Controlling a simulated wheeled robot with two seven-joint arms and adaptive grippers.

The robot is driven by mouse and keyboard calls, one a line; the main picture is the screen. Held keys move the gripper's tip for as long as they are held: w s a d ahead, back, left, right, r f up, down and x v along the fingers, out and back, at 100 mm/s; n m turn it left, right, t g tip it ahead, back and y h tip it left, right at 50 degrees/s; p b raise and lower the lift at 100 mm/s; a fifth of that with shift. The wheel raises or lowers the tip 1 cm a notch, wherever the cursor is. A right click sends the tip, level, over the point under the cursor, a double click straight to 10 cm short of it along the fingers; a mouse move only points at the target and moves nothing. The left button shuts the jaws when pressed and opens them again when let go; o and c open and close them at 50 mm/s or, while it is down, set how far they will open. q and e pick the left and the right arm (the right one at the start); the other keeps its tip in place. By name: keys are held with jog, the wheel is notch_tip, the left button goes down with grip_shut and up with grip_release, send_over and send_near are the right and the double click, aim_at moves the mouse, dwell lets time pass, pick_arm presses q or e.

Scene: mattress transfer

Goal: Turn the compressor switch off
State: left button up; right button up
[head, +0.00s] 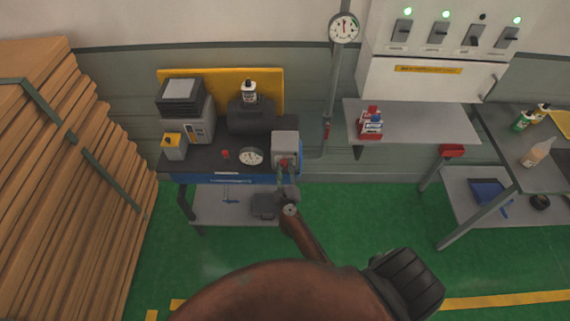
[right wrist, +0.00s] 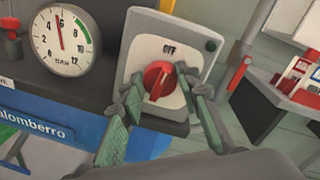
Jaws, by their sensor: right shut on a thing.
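The compressor switch is a grey box (head: 286,143) with a red rotary knob, at the right end of the dark workbench. In the right wrist view the red knob (right wrist: 157,80) sits on the pale plate (right wrist: 179,57), below the word OFF. The knob's raised grip runs roughly up and down in that view, tilted slightly; its exact setting is hard to read. My right gripper (head: 286,178) is at the front of the box. Its green-padded fingers (right wrist: 160,85) are on both sides of the knob, shut on it. My left gripper is not in view.
A round pressure gauge (right wrist: 60,42) is left of the switch, its needle between 4 and 6. The compressor (head: 250,116) stands behind. Stacked boards (head: 65,170) fill the left. Green floor (head: 345,220) is clear.

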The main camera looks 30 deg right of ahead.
jog(key=shift+a+n+p, duration=0.1)
jog(key=shift+n+p, duration=0.35)
jog(key=shift+n, duration=0.35)
jog(key=o, duration=1.2)
jog(key=shift+c, duration=0.2)
jog(key=shift+s, duration=0.1)
jog(key=shift+s+a+f, duration=0.1)
jog(key=shift+s+a, duration=0.05)
jog(key=shift+s, duration=0.15)
jog(key=v, duration=0.6)
jog(key=shift+s+a, duration=0.15)
jog(key=shift+s, duration=0.1)
